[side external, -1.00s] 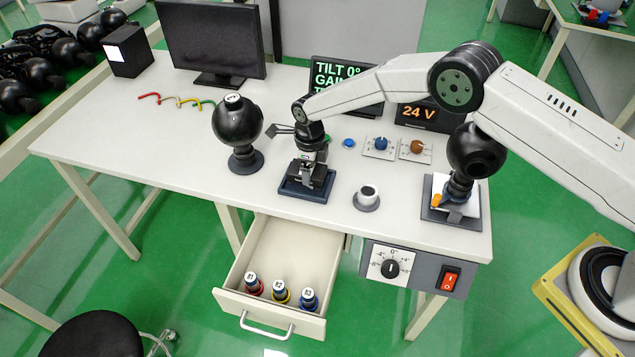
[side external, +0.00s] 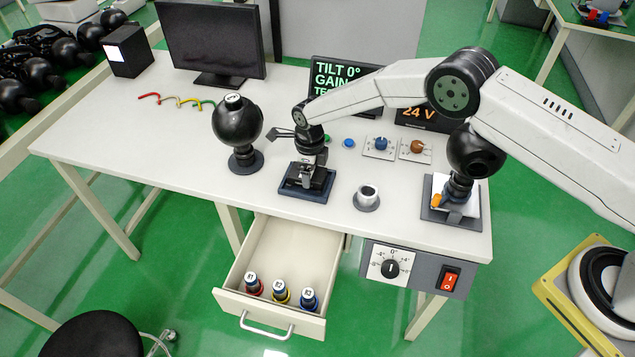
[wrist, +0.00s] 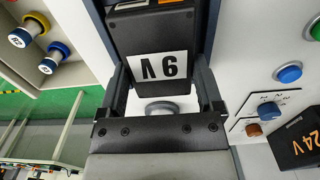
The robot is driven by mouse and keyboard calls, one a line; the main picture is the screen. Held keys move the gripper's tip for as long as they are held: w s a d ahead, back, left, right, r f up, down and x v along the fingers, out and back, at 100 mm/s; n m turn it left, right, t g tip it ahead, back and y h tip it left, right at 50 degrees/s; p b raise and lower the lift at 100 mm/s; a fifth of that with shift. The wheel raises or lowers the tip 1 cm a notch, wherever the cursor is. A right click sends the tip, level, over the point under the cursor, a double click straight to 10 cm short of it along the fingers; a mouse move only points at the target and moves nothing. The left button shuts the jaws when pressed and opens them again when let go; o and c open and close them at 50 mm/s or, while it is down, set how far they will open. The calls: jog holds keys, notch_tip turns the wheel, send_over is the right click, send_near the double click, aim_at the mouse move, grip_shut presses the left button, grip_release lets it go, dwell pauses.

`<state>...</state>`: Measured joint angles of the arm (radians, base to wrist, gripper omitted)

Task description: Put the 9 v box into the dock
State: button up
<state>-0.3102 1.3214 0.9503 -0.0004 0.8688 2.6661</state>
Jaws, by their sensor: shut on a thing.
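The 9 V box (wrist: 150,68) is a dark box with a white label, which reads upside down in the wrist view. My gripper (wrist: 163,90) is shut on it, with one finger on each side. In the side view my gripper (side external: 308,172) points down over the dark blue-grey dock (side external: 300,193) on the table. The box is low at the dock, mostly hidden by my gripper. I cannot tell whether it is fully seated or touching the dock's floor.
Knobs (side external: 381,144) and a blue button (side external: 348,143) lie behind.

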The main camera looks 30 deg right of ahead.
jog(key=shift+f, duration=0.6)
jog(key=o, duration=1.1)
jog(key=shift+r, duration=3.95)
